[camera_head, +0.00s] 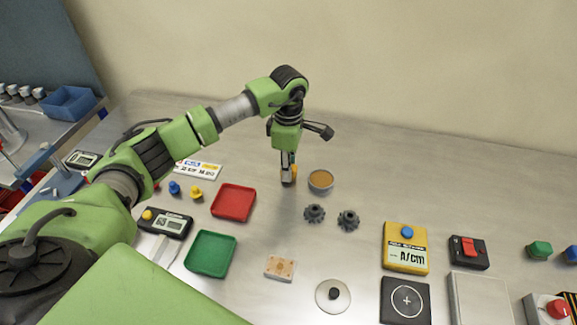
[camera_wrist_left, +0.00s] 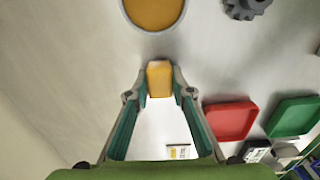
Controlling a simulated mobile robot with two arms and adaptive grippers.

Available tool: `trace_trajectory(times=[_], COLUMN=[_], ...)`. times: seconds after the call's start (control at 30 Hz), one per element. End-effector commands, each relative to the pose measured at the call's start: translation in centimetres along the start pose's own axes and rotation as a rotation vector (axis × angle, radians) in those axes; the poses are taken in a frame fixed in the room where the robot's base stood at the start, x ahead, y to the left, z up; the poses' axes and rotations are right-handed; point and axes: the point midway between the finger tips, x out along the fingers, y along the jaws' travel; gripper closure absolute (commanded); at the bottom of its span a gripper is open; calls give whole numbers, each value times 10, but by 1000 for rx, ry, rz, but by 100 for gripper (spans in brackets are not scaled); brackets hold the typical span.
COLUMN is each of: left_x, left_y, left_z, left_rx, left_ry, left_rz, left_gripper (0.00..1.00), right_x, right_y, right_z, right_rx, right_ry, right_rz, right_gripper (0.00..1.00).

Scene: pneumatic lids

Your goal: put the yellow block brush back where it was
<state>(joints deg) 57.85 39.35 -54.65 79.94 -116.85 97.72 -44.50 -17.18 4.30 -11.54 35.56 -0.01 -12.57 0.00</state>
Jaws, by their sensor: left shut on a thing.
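My left gripper (camera_head: 288,180) points down over the back middle of the table. It is shut on the yellow block brush (camera_wrist_left: 159,79), whose yellow body shows between the fingertips (camera_wrist_left: 160,97) in the left wrist view. In the head view the yellow block brush (camera_head: 293,172) is mostly hidden by the fingers. I cannot tell whether its underside touches the table. A round grey dish with an orange-brown inside (camera_head: 321,181) stands just right of it, apart from the gripper. My right gripper is in neither view.
A red tray (camera_head: 233,203) and a green tray (camera_head: 211,254) lie left of the gripper. Two dark gears (camera_head: 348,220) lie in front of the dish. A yellow device (camera_head: 406,248) and a switch box (camera_head: 468,251) stand to the right. The table behind the dish is clear.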

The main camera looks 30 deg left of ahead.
Motion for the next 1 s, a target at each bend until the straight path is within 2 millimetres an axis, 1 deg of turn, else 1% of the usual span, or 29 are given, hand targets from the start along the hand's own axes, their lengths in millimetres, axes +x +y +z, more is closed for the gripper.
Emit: trace_trajectory(times=[0.07,0.1,0.17,0.47,0.6,0.63,0.77,1.0], left_x=[4,4,3,2,-4,-5,-26,-80], left_y=[0,0,0,0,0,1,1,1], left_z=[0,0,0,0,0,0,0,1], left_rx=[0,0,0,0,0,0,1,1], left_ry=[0,0,0,0,0,-1,-2,-2], left_rz=[0,0,0,0,0,2,6,5], left_gripper=[99,76,62,62,62,62,62,62], right_x=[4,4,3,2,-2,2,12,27], right_y=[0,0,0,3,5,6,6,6], right_z=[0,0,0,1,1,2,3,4], right_rx=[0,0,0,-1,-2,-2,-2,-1], right_ry=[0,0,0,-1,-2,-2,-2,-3], right_rz=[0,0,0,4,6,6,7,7], right_gripper=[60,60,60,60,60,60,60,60])
